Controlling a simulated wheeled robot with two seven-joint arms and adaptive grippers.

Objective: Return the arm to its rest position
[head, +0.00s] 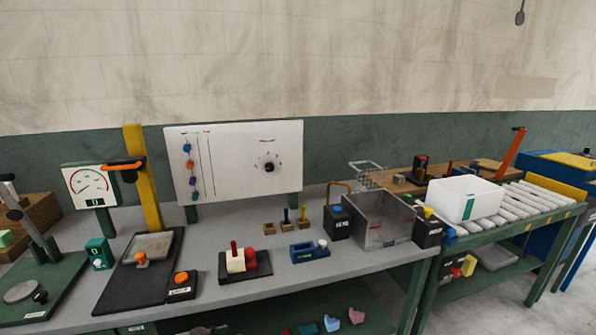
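Neither of my grippers and no clear part of my arms shows in the head view. What either gripper holds cannot be seen. The grey workbench (330,268) runs across the view, with its front edge low in the picture. A press with a yellow column (146,190) and an orange lever (122,165) stands on its left part.
A dial gauge (88,183) and a white panel (235,150) stand at the back. A metal bin (378,228) is at the bench's right end. A white box (463,198) rests near the roller conveyor (520,200). Small items lie on the lower shelf.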

